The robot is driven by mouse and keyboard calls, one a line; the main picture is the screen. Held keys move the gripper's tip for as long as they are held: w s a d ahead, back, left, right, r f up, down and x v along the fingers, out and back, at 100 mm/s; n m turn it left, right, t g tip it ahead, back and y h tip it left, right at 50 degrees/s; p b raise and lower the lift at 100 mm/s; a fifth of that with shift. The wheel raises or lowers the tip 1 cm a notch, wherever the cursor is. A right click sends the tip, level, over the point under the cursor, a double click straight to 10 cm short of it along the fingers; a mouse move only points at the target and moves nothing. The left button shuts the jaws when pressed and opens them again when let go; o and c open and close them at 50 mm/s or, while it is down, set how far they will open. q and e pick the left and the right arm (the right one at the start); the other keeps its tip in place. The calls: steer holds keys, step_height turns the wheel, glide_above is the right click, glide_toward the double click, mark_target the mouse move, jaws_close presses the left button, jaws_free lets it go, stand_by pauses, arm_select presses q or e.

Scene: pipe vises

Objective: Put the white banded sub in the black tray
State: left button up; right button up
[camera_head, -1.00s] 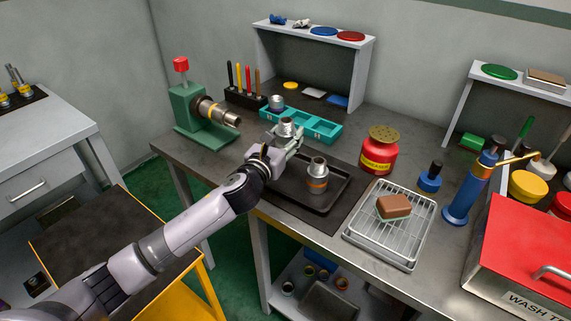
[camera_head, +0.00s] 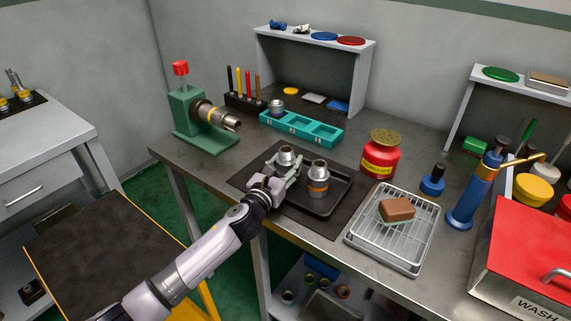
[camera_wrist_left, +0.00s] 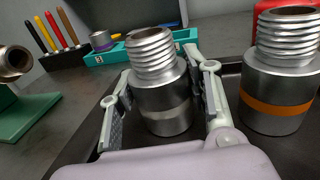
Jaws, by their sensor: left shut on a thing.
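The white banded sub (camera_head: 286,157) is a silver threaded metal fitting with a pale band. It stands upright between the fingers of my left gripper (camera_head: 282,172), which is shut on it, over the left part of the black tray (camera_head: 325,209). In the left wrist view the sub (camera_wrist_left: 157,85) fills the space between both fingers (camera_wrist_left: 165,100). I cannot tell whether its base touches the tray floor. An orange-banded sub (camera_head: 317,179) stands upright in the tray just to its right, and it also shows in the left wrist view (camera_wrist_left: 280,75). My right gripper is not in view.
A teal divided tray (camera_head: 302,129) lies behind, with a purple-banded sub (camera_head: 276,107) at its left end. A green vise (camera_head: 200,125) stands left. A red can (camera_head: 380,156) and wire rack (camera_head: 402,245) with a brown sponge (camera_head: 397,210) are right.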

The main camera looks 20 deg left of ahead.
arm_select(q)
steer(key=o, duration=1.4)
steer(key=shift+r, duration=0.15)
steer(key=s, duration=0.4)
steer(key=s+a, duration=0.1)
steer(key=s, duration=0.7)
steer(key=shift+a, duration=0.4)
